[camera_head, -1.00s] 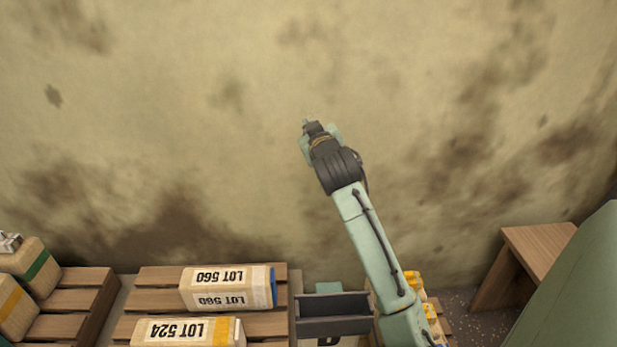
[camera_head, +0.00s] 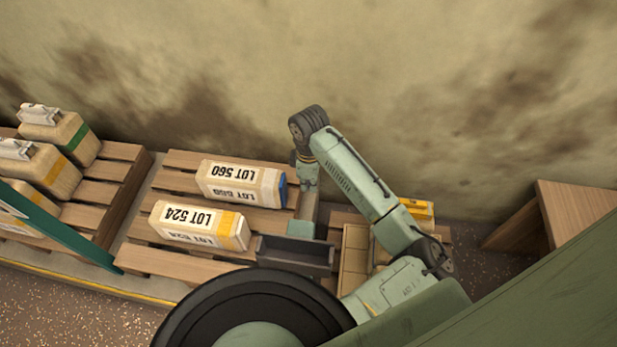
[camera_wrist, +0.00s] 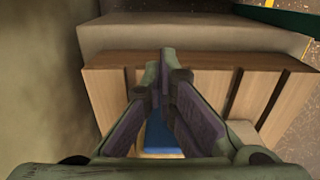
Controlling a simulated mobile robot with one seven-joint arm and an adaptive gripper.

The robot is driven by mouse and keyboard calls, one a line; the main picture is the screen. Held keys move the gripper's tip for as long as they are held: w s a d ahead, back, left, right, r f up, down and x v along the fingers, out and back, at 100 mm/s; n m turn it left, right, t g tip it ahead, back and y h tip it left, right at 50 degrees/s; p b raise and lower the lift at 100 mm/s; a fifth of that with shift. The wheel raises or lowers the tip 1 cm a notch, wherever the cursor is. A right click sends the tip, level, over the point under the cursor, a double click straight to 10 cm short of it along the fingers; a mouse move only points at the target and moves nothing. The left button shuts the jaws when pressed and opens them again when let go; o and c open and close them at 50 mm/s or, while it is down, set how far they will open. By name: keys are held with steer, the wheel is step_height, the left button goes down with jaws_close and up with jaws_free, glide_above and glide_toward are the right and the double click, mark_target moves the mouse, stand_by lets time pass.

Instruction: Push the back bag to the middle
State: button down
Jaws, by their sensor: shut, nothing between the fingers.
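The back bag (camera_head: 228,181) is a pale block-shaped bag marked LOT 560 with a blue right end. It lies on a wooden pallet on the side near the wall. A front bag (camera_head: 198,226), marked LOT 524 with an orange band, lies nearer me. My gripper (camera_head: 308,182) points down just right of the blue end; I cannot tell whether it touches. In the wrist view my gripper (camera_wrist: 164,62) has its fingers together and empty. The blue end (camera_wrist: 160,138) shows between and below the fingers; the rest of the bag is mostly hidden.
Several bags with orange or green bands sit on another pallet (camera_head: 98,193) at left. The stained wall (camera_head: 230,60) stands behind. A wooden table (camera_head: 580,215) is at right.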

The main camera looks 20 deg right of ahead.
mark_target(296, 199)
steer(key=a+f, duration=0.1)
steer(key=f, duration=0.1)
steer(key=w+a+f+p, duration=0.1)
steer(key=f, duration=0.1)
steer(key=w+a+f, duration=0.1)
steer(key=f, duration=0.1)
steer(key=shift+w+a+f, duration=0.1)
steer(key=shift+w+f, duration=0.05)
steer(key=shift+f, duration=0.1)
